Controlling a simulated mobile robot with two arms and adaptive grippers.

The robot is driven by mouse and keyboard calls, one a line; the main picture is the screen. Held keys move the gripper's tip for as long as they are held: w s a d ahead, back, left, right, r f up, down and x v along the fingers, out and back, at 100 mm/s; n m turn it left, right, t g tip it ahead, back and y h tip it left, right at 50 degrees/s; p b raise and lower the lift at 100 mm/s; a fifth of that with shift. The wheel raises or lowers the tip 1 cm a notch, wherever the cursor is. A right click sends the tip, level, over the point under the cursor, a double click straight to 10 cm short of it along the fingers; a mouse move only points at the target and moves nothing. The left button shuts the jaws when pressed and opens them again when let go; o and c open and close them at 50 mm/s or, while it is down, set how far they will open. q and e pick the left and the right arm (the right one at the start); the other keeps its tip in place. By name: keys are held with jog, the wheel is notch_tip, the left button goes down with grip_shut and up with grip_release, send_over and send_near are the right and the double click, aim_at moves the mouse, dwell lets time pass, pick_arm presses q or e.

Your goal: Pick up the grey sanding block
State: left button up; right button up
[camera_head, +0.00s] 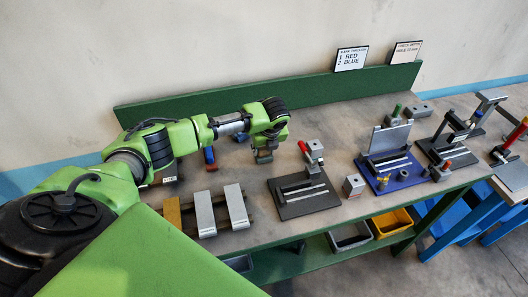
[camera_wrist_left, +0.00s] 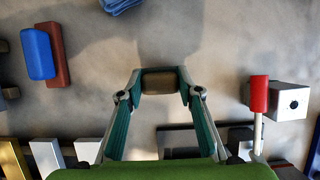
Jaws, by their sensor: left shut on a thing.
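My left gripper (camera_head: 263,153) reaches over the back middle of the bench. In the left wrist view its two fingertips (camera_wrist_left: 160,82) press on opposite sides of a small grey-brown block, the sanding block (camera_wrist_left: 160,83). The block also shows below the fingers in the head view (camera_head: 263,158). I cannot tell whether it touches the bench top or hangs just above it. My right gripper is in neither view.
A blue block (camera_wrist_left: 39,55) rests against a red-brown one (camera_wrist_left: 58,58) left of the gripper. A red-handled fixture (camera_head: 303,190) stands to the right. Grey bars (camera_head: 205,214) lie in front. A green back board (camera_head: 330,88) edges the bench (camera_head: 345,135).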

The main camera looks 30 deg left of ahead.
pick_arm(q)
notch_tip(320, 180, up, 3)
jog(key=shift+d+f+b, duration=0.1)
jog(key=shift+f+b, duration=0.05)
jog(key=shift+b, duration=0.6)
jog(key=s+d+r+b, duration=0.3)
jog(key=s+d+r, duration=0.5)
jog(key=s, duration=0.3)
jog(key=shift+d+r, duration=0.35)
jog(key=shift+r, duration=0.5)
jog(key=o, duration=0.3)
jog(key=shift+w, duration=0.1)
jog(key=shift+c, duration=0.4)
